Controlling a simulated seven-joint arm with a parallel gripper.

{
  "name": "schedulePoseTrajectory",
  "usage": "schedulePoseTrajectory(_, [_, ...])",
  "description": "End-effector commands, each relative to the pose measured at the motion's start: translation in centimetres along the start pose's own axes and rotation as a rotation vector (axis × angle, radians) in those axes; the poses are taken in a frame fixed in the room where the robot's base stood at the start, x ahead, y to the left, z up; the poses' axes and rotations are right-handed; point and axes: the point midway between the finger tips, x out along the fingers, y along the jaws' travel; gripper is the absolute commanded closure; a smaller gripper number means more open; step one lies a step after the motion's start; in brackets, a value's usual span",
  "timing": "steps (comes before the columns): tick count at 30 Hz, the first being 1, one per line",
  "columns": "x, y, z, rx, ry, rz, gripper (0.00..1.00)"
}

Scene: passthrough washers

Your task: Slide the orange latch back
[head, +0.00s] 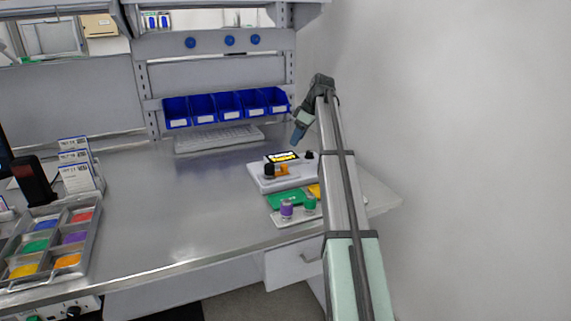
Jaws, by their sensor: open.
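The orange latch (282,169) sits on a light grey device (265,181) on the right part of the metal bench. A black knob (269,170) stands at its left and a small lit yellow display (283,157) is just behind it. My gripper (294,140) hangs above and behind the device, pointing down, apart from the latch. It is open and nothing shows between its fingers, though they are small here. My arm hides part of the bench to the right of the device.
In front of the device a white tray (287,219) holds green and yellow pads, a purple piece (286,209) and a green piece (310,203). Blue bins (229,106) and a keyboard (219,138) are behind. A compartment tray (92,235) is at left. The bench middle is clear.

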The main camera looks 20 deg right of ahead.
Motion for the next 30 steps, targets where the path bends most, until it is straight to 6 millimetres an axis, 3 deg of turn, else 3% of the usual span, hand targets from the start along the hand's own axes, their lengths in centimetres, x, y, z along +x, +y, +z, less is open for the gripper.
schedulePoseTrajectory(18, [10.2, -0.2, 0.0, 0.000, -0.001, -0.003, 0.44])
schedulePoseTrajectory(24, [12.2, -0.1, 0.0, 0.000, 0.000, -0.002, 0.44])
schedulePoseTrajectory(30, [12.9, -0.1, -0.1, 0.000, 0.000, -0.002, 0.44])
